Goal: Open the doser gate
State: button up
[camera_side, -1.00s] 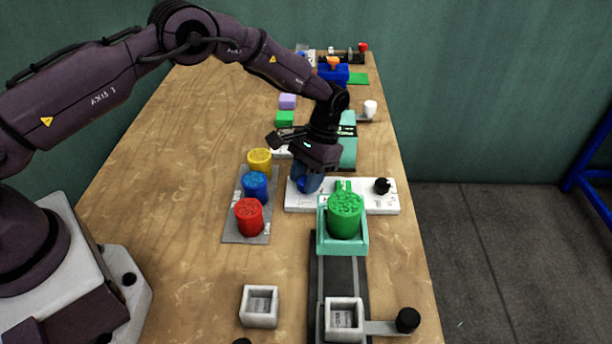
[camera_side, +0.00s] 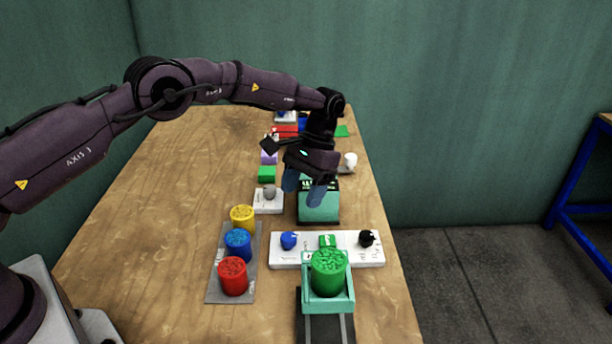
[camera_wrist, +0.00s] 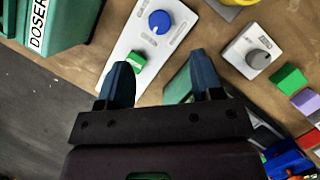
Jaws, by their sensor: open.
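The teal doser (camera_side: 341,304) stands at the front with a green textured cylinder (camera_side: 328,272) in its top. The wrist view shows its DOSER label (camera_wrist: 39,24) at the top left. I cannot make out a separate gate on it. Behind it lies a white control panel (camera_side: 270,251) with a blue knob (camera_side: 289,240), a small green switch (camera_side: 327,240) and a black knob (camera_side: 367,239). The blue knob (camera_wrist: 160,21) and green switch (camera_wrist: 136,62) also show in the wrist view. My gripper (camera_side: 304,190) is open and empty, raised above and behind the panel.
A teal machine (camera_side: 319,207) stands right beneath my gripper. A grey-knobbed white box (camera_side: 268,202) is left of it. Yellow (camera_side: 242,216), blue (camera_side: 238,245) and red (camera_side: 233,276) cylinders stand on a grey tray at left. Green and purple blocks lie farther back. The table's left side is clear.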

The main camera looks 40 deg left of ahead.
jog(key=shift+v, duration=1.65)
jog(key=shift+f, duration=0.1)
jog(key=s+a+r+t, duration=0.1)
jog(key=s+r+t, duration=0.2)
jog(key=s+r, duration=0.3)
jog(key=s+a+r+t, duration=0.2)
jog(key=s+r, duration=0.5)
jog(key=s, duration=0.8)
jog(key=s+a+r+t, duration=0.2)
jog(key=s+r+t, duration=0.3)
jog(key=s, duration=0.6)
jog(key=shift+a+r, duration=0.15)
jog(key=shift+r, duration=0.85)
